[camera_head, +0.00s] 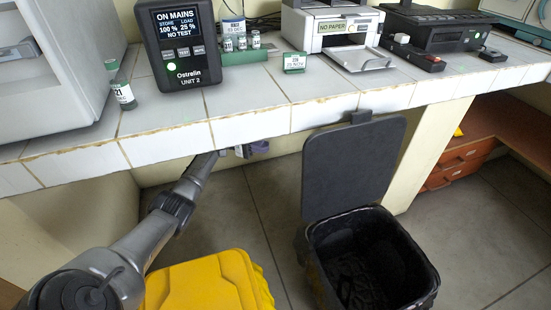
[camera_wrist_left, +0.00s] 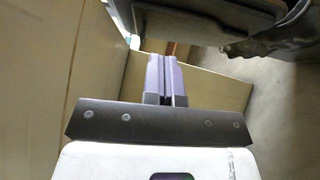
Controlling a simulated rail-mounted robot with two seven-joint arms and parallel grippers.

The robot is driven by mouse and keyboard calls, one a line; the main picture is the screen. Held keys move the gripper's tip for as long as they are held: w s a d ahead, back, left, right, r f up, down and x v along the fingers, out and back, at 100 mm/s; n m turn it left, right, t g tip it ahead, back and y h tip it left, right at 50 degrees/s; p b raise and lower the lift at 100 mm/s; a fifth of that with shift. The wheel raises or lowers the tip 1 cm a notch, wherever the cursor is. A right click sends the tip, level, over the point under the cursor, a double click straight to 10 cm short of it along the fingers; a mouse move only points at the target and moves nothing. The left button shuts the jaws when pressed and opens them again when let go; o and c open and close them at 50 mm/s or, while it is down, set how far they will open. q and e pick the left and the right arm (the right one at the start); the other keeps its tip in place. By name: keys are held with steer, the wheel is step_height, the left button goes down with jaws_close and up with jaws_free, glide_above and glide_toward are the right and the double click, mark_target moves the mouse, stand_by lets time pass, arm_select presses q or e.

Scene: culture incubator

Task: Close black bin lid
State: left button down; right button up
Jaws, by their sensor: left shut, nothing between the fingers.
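The black bin (camera_head: 425,290) stands on the floor below the counter, open at the top with its dark inside showing. Its black lid (camera_head: 350,170) stands upright at the bin's back edge, its top reaching the counter front. My left gripper (camera_head: 262,147) is under the counter edge, left of the lid and apart from it, partly hidden by the counter. In the left wrist view the purple-grey fingers (camera_wrist_left: 166,78) are together with nothing between them. A dark panel (camera_wrist_left: 205,15), apparently part of the bin or lid, shows beyond them at upper right. My right gripper is not in view.
A yellow bin lid (camera_head: 205,285) stands left of the black bin. The tiled counter (camera_head: 255,95) overhangs above my left gripper, carrying a black Ostrelin unit (camera_head: 180,45), vials and a printer (camera_head: 335,25). A pale pillar (camera_head: 425,150) is right of the lid.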

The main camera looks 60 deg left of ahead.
arm_select(q)
steer(key=s+d+p+x, duration=0.1)
steer(key=p+x, duration=0.5)
steer(key=x, duration=0.6)
steer(key=shift+s+d+p, duration=0.15)
steer(key=shift+s+p, duration=0.25)
steer(key=shift+s, duration=0.35)
steer(key=shift+r, duration=0.1)
